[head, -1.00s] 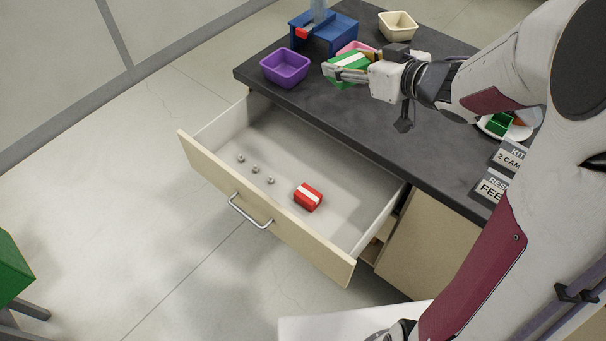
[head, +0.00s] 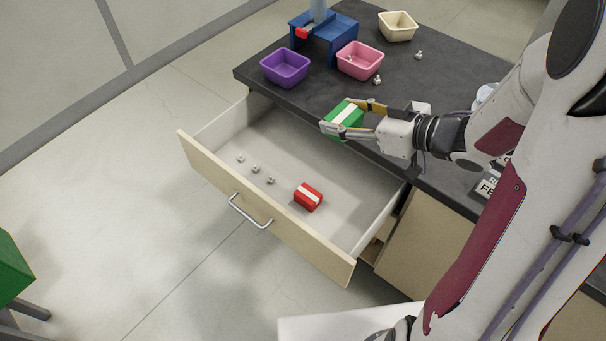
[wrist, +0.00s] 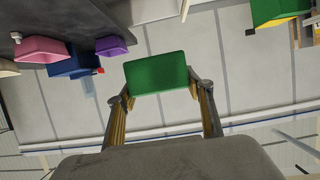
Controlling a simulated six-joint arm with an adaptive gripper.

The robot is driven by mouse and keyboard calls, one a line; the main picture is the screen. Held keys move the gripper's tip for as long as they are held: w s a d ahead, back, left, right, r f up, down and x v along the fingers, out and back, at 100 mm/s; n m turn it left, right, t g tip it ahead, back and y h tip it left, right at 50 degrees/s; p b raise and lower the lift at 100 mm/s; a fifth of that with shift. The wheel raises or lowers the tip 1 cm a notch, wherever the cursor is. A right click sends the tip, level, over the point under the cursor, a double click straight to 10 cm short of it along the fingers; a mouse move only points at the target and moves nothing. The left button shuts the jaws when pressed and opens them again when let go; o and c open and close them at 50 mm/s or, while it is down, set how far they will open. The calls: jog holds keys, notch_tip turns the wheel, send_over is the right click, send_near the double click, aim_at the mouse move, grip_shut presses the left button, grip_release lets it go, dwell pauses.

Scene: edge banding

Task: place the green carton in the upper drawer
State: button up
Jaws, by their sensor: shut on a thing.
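The green carton (head: 344,116) with a white stripe is held between the two fingers of my gripper (head: 347,117). It is in the air near the table's front edge, at the back of the open upper drawer (head: 222,185) as seen in the head view. In the wrist view the green carton (wrist: 157,73) sits between the fingertips of my gripper (wrist: 160,88). The drawer is pulled out; inside it lie a red carton (head: 308,197) with a white stripe and several small metal pieces (head: 255,169).
On the dark tabletop (head: 300,105) stand a purple bin (head: 285,68), a pink bin (head: 360,60), a cream bin (head: 398,26) and a blue stand (head: 324,35). Small metal pieces lie near the pink bin. The drawer's middle and back floor are clear. A green-topped object (head: 12,270) stands far left.

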notch_tip(320, 180, down, 22)
jog(key=shift+r, duration=0.25)
dwell(0.6)
jog(key=shift+f, duration=0.1)
jog(key=shift+f, duration=2.8)
jog(key=shift+f, duration=2.1)
jog(key=shift+f, duration=0.7)
jog(key=o, duration=1.1)
jog(key=shift+r, duration=0.15)
